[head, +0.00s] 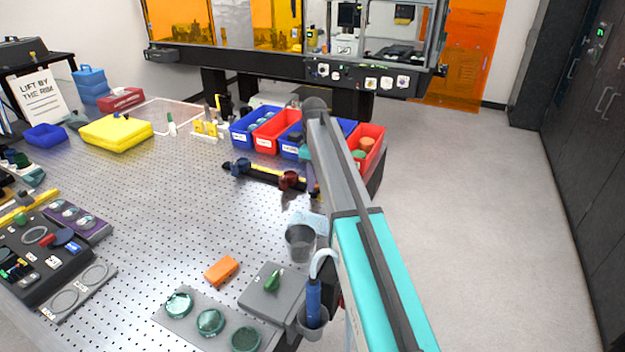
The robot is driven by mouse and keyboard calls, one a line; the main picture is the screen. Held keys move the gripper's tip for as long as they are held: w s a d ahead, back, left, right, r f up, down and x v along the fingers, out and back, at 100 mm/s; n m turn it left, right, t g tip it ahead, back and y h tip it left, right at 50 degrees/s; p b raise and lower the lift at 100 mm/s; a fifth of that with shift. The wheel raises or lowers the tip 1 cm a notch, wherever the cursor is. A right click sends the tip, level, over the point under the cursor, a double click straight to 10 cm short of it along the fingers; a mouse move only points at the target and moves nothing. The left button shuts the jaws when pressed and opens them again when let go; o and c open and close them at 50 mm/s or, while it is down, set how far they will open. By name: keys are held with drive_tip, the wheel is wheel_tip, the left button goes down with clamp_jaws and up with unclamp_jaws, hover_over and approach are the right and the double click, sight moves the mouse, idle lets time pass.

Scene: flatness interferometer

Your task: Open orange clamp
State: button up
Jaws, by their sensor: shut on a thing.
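No clearly marked orange clamp shows. A dark bar (262,175) lies on the perforated table, with a blue knob-like piece (241,167) and a dark red one (289,180). Its right end runs behind my arm, so anything there is hidden. A plain orange block (221,270) lies apart, nearer the front; I cannot tell whether it is a clamp. My arm reaches from the lower right over the table's right side, its far joint above the bins. My gripper is not visible; the arm covers the area near the bar's right end.
Blue and red bins (276,134) stand behind the bar. A grey cup (300,242), a grey block with a green piece (273,282) and a plate with round glass discs (210,322) are in front. A yellow case (116,132) sits at the back left. The middle table is clear.

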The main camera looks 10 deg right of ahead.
drive_tip(key=n, duration=0.4)
drive_tip(key=shift+w, duration=0.1)
drive_tip(key=shift+d+r+n, duration=0.1)
drive_tip(key=shift+n, duration=1.8)
drive_tip(key=o, duration=1.1)
drive_tip(key=shift+c, duration=0.2)
